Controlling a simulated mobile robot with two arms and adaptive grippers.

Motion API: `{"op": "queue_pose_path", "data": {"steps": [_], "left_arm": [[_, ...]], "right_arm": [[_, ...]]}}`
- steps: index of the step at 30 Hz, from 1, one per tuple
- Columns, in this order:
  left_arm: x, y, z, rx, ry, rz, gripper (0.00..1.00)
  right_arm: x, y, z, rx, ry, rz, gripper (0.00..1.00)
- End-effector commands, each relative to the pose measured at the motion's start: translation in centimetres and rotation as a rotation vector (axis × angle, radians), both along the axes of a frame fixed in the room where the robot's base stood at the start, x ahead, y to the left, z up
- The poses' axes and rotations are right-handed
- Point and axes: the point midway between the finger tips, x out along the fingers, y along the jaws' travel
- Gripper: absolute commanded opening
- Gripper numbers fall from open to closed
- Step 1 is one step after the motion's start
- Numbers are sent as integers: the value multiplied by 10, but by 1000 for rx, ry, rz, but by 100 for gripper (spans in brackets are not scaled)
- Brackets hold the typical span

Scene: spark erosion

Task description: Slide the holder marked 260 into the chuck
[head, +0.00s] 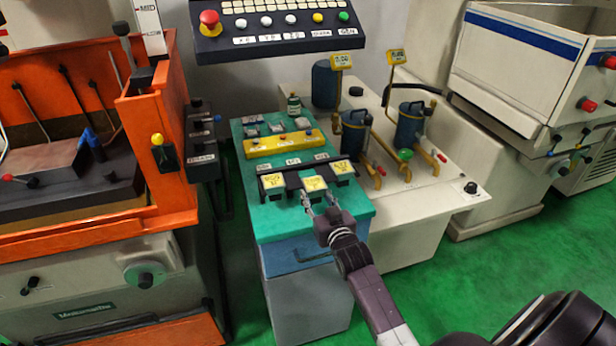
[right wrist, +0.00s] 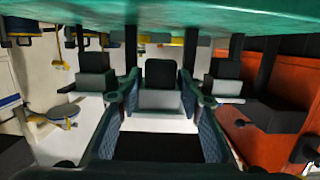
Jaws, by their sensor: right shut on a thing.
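Three holders with yellow tags sit in a dark rack at the front of a teal cart top (head: 275,225): a left holder (head: 272,182), a middle holder (head: 314,184) and a right holder (head: 342,168). The tag numbers are too small to read surely. My right gripper (head: 320,203) is at the middle holder, in front of the rack. In the right wrist view its fingers are shut on both sides of the middle holder's grey and black block (right wrist: 160,98), with a neighbouring holder on each side. I cannot pick out the chuck. My left gripper is not in view.
An orange machine (head: 160,95) with a work tank stands left of the cart. A control panel (head: 275,30) hangs above. A yellow box (head: 285,143) lies behind the rack. Blue canisters (head: 354,132) with pipes stand on a cream bench at right. Green floor (head: 500,250) is open at right.

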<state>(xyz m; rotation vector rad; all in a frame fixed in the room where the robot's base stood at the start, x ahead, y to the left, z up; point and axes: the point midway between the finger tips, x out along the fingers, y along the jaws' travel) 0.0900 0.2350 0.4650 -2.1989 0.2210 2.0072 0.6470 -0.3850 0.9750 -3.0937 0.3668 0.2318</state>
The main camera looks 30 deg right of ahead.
Motion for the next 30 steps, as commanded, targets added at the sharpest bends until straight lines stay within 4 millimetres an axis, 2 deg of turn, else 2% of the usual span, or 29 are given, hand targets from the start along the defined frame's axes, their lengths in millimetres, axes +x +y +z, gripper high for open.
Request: {"op": "queue_pose_path", "data": {"steps": [30], "left_arm": [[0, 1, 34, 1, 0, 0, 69]], "right_arm": [[-59, 14, 2, 0, -2, 0, 0]]}}
